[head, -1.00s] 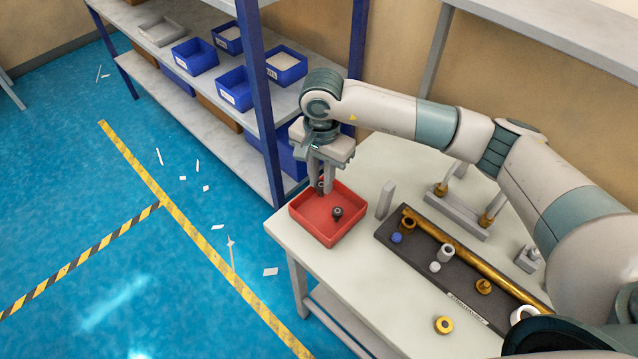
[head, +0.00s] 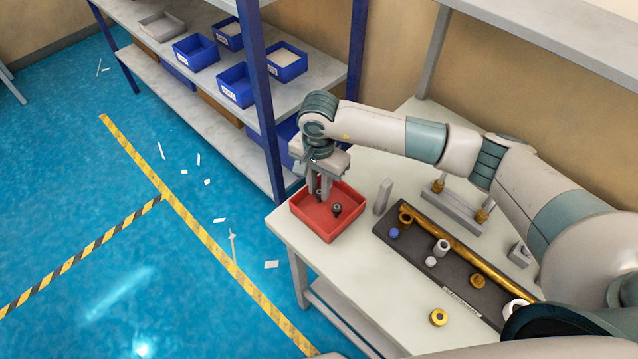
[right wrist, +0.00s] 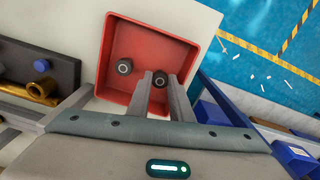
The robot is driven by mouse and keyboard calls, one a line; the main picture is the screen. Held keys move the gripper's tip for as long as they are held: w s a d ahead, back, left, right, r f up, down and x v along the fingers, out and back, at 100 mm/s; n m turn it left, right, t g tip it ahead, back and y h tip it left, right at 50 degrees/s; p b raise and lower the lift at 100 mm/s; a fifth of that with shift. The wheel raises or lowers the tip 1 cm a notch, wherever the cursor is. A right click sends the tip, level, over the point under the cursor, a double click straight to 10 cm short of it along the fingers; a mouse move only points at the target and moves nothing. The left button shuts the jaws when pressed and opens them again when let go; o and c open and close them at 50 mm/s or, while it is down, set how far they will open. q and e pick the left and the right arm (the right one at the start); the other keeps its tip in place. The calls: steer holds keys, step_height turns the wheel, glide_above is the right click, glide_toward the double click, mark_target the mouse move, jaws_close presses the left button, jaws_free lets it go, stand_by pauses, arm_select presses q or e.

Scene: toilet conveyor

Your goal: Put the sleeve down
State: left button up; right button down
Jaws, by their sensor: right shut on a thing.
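My right gripper (head: 319,196) reaches down into the red tray (head: 347,226) at the table's left end. It is shut on a small dark sleeve (right wrist: 160,81), which shows between the fingertips in the right wrist view. In the head view the fingers mostly hide this sleeve. Another dark sleeve (head: 337,209) stands in the tray, to the right of the fingers and apart from them; it also shows in the right wrist view (right wrist: 125,66). Whether the held sleeve touches the tray floor, I cannot tell. My left gripper is out of view.
A grey upright block (head: 383,197) stands just right of the tray. A dark board (head: 413,247) with a brass tube and several small parts lies beyond it. The blue shelf post (head: 266,112) rises close behind the tray.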

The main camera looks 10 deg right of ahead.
mark_target(319, 192)
steer(key=shift+f, duration=0.15)
steer(key=c, duration=1.9)
jaws_free()
steer(key=shift+o, duration=0.2)
steer(key=shift+r, duration=0.25)
steer(key=shift+r+b, duration=0.15)
steer(key=shift+b, duration=0.15)
step_height(319, 192, up, 12)
steer(key=b, duration=0.5)
steer(key=shift+f, duration=0.2)
